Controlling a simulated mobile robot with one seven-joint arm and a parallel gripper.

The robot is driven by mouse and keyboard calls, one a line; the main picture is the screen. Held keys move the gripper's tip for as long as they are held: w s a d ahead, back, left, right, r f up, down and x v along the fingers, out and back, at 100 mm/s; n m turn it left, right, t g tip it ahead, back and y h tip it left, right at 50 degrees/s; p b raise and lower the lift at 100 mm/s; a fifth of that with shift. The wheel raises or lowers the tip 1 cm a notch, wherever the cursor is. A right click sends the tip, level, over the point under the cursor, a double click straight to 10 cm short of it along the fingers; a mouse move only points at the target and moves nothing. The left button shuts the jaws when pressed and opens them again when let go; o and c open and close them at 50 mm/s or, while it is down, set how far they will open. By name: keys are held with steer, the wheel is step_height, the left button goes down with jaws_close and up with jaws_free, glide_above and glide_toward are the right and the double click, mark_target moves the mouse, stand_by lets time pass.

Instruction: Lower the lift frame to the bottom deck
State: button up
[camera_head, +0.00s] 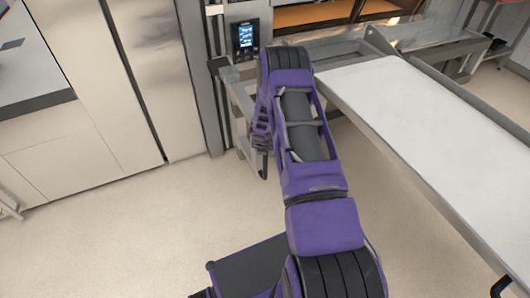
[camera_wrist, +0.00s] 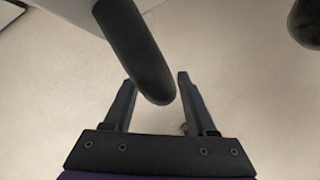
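The lift frame (camera_head: 394,167) is a grey metal frame with a long white bed (camera_head: 430,125), at the right of the head view. The bed lies level at the front of the deck oven (camera_head: 310,14). My arm reaches forward beside the frame's left side, and hides most of my gripper in the head view. In the wrist view my gripper (camera_wrist: 157,80) is open. A dark rounded bar (camera_wrist: 135,45), like a handle, reaches down with its end between the fingers. The fingers are not closed on it, and I cannot tell whether they touch it.
A lit control panel (camera_head: 245,38) is on the oven's upright, left of my arm. Tall pale cabinet doors (camera_head: 140,70) stand at the left. A second dark rounded end (camera_wrist: 307,22) shows at the wrist view's top right. The pale floor (camera_head: 110,225) at the left is clear.

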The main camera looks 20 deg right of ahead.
steer(key=shift+r, duration=0.15)
steer(key=p+v, duration=0.3)
steer(key=v, duration=1.4)
steer(key=shift+s, duration=0.15)
